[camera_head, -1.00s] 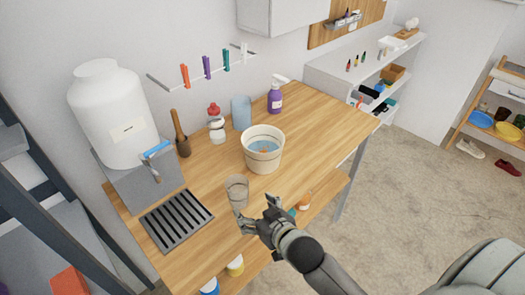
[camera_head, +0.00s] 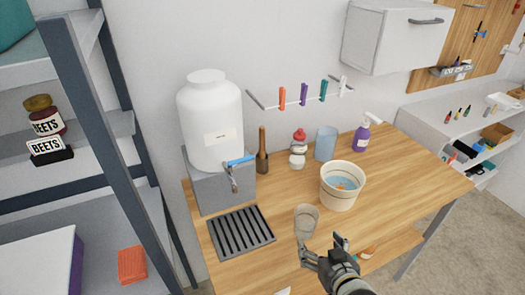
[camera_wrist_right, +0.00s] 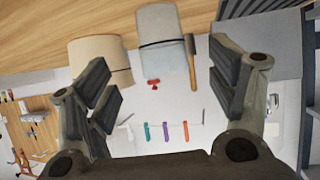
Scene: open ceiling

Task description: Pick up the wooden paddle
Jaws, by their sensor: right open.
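A brown wooden paddle (camera_head: 262,148) stands upright near the wall at the back of the wooden worktop, its thin handle up and a wider, darker part below. It also shows, upside down, in the right wrist view (camera_wrist_right: 193,68), right of a clear glass (camera_wrist_right: 158,28). My right gripper (camera_head: 322,247) is open and empty near the front of the worktop, apart from the paddle and in front of it and to its right. Its spread fingers also show in the right wrist view (camera_wrist_right: 163,75). My left gripper is not in view.
The clear glass (camera_head: 306,221) stands just beyond my right gripper. A bucket of water (camera_head: 342,187), blue cup (camera_head: 325,144), red-topped bottle (camera_head: 298,150) and purple spray bottle (camera_head: 361,138) stand farther right. A white water tank (camera_head: 210,120) and drain grate (camera_head: 240,231) are left.

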